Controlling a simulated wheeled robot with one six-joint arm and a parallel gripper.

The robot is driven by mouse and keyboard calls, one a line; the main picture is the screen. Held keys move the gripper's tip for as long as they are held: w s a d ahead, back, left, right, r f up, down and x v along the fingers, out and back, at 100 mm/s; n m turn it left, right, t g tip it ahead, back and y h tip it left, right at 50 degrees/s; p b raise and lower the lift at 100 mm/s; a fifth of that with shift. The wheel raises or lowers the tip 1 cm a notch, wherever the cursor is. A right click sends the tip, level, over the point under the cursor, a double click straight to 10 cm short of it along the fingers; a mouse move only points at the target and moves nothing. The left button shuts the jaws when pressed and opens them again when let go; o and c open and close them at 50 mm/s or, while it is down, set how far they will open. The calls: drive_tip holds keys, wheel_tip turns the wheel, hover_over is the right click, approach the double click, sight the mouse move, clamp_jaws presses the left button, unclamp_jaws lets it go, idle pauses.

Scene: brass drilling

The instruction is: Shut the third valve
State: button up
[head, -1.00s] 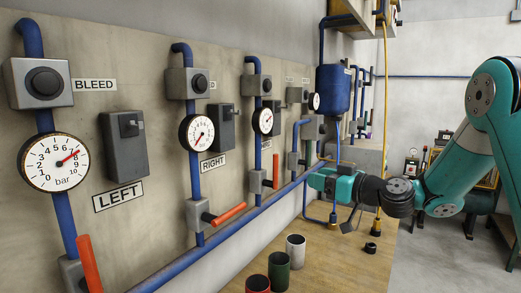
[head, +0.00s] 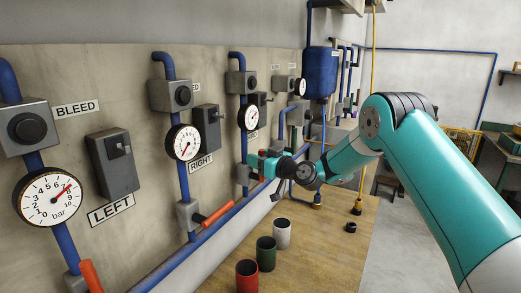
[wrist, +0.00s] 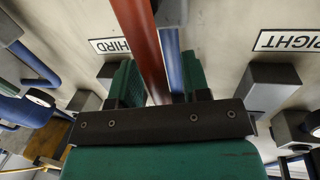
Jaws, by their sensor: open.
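The third valve (head: 242,175) is a grey block on the third blue pipe, with a red lever (head: 262,155) standing upright. In the wrist view the red lever (wrist: 142,45) runs between the two green fingers of my gripper (wrist: 158,70). My gripper is open, one finger on each side of the lever, with a gap visible on the right side. I cannot tell whether the left finger touches it. The THIRD label (wrist: 110,45) shows on the panel. In the head view my gripper (head: 260,163) is at the lever and partly covers it.
The right valve's red lever (head: 217,213) sticks out sideways toward the bench. The left valve's red lever (head: 90,276) is upright.

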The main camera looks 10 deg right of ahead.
drive_tip(key=shift+w+a, duration=0.2)
drive_tip(key=shift+w, duration=0.05)
